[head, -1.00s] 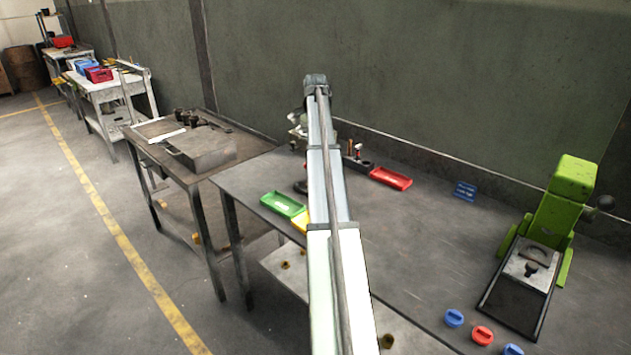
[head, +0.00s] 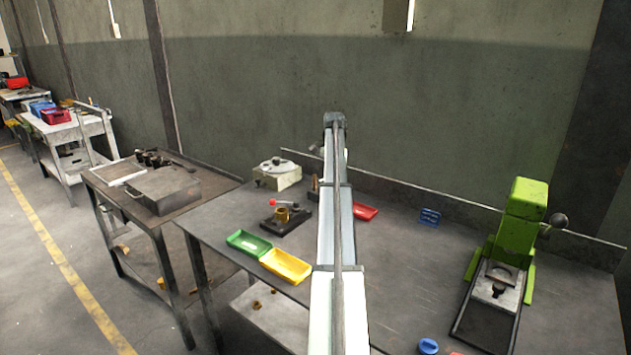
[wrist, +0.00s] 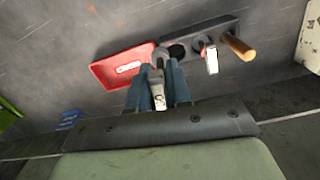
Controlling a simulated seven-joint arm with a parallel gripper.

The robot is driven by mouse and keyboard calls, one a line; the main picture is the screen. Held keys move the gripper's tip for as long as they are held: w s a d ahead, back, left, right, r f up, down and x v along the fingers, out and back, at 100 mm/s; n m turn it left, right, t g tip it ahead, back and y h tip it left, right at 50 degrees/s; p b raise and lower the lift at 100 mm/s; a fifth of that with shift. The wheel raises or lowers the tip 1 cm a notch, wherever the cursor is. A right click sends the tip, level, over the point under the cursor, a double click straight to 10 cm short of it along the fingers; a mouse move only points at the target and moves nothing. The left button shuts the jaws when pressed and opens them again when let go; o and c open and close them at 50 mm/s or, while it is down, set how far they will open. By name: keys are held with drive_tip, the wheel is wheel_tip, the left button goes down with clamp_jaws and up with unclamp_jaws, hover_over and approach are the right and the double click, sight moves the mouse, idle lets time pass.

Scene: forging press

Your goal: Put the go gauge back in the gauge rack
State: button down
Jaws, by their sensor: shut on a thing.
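In the wrist view my gripper (wrist: 158,98) is shut on the go gauge (wrist: 158,92), a grey piece with a pale marked face between the blue fingers. Its far end is close to the dark gauge rack (wrist: 226,24); whether they touch cannot be told. The rack has an open dark hole near the gauge, a red-and-white handled piece (wrist: 210,57) and a wooden-handled piece (wrist: 238,46). In the head view my arm hides the gripper, the gauge and most of the rack.
A red tray (wrist: 122,69) lies beside the rack; it also shows in the head view (head: 365,212). Green (head: 249,242) and yellow (head: 286,266) trays and a fixture with a red knob (head: 284,215) lie left of my arm. A green press (head: 513,230) stands right.

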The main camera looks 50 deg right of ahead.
drive_tip(key=shift+n, duration=0.9)
drive_tip(key=shift+w+d+f, duration=0.3)
drive_tip(key=shift+d+f, duration=0.1)
drive_tip(key=shift+f, duration=0.2)
drive_tip(key=shift+w+d+f, duration=0.3)
drive_tip(key=shift+d+f, duration=0.05)
drive_tip(key=shift+f, duration=0.25)
drive_tip(key=shift+w+d+f, duration=0.3)
drive_tip(key=shift+d+f, duration=0.1)
drive_tip(key=shift+f, duration=0.2)
drive_tip(key=shift+f, duration=1.85)
drive_tip(key=c, duration=1)
unclamp_jaws()
drive_tip(key=shift+r, duration=0.15)
drive_tip(key=shift+r, duration=4.85)
